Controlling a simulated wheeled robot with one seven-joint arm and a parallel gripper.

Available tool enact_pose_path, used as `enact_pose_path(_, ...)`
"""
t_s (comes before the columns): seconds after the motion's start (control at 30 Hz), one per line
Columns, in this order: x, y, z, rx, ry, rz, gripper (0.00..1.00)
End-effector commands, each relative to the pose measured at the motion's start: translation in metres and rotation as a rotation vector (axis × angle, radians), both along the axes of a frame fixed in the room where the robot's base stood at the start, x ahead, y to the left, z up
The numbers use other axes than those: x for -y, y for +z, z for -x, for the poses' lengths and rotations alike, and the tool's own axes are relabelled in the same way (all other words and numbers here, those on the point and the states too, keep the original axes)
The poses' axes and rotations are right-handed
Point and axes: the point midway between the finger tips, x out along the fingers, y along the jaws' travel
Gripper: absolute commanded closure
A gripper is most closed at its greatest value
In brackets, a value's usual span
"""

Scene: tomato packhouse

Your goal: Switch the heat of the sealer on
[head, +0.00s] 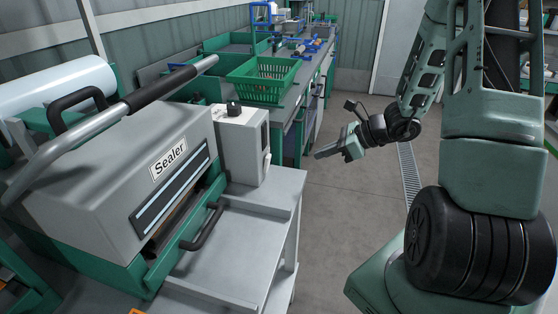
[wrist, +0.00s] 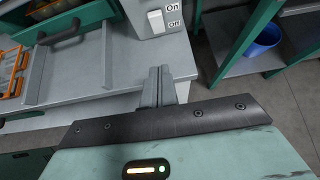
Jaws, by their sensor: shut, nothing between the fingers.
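The sealer (head: 90,185) stands at the left in the head view, a grey machine with a green base, a label and a long bar handle. A pale control box (head: 240,150) is fixed at its right end. In the wrist view a white rocker switch (wrist: 156,21) shows on this box, with "On" above "Off" beside it. I cannot tell which way it is tipped. My gripper (head: 322,153) is shut and empty, out to the right of the box in the head view. In the wrist view its fingertips (wrist: 159,72) lie just below the switch, apart from it.
A grey side table (head: 225,245) stands before the sealer. A green basket (head: 262,80) rests on the bench behind. In the wrist view a blue bin (wrist: 263,40) stands on a shelf at the right. The floor (head: 345,215) under my arm is clear.

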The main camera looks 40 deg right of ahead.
Motion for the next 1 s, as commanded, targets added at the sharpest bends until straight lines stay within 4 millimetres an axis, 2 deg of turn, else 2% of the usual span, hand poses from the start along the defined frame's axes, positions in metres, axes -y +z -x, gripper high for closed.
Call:
enact_pose_path(0.27,-0.007,-0.007,-0.007,0.000,0.004,-0.002,1.00)
enact_pose_path(0.73,-0.053,-0.058,-0.065,-0.002,0.007,-0.001,1.00)
enact_pose_path(1.0,-0.073,-0.050,-0.091,0.001,0.006,0.001,1.00)
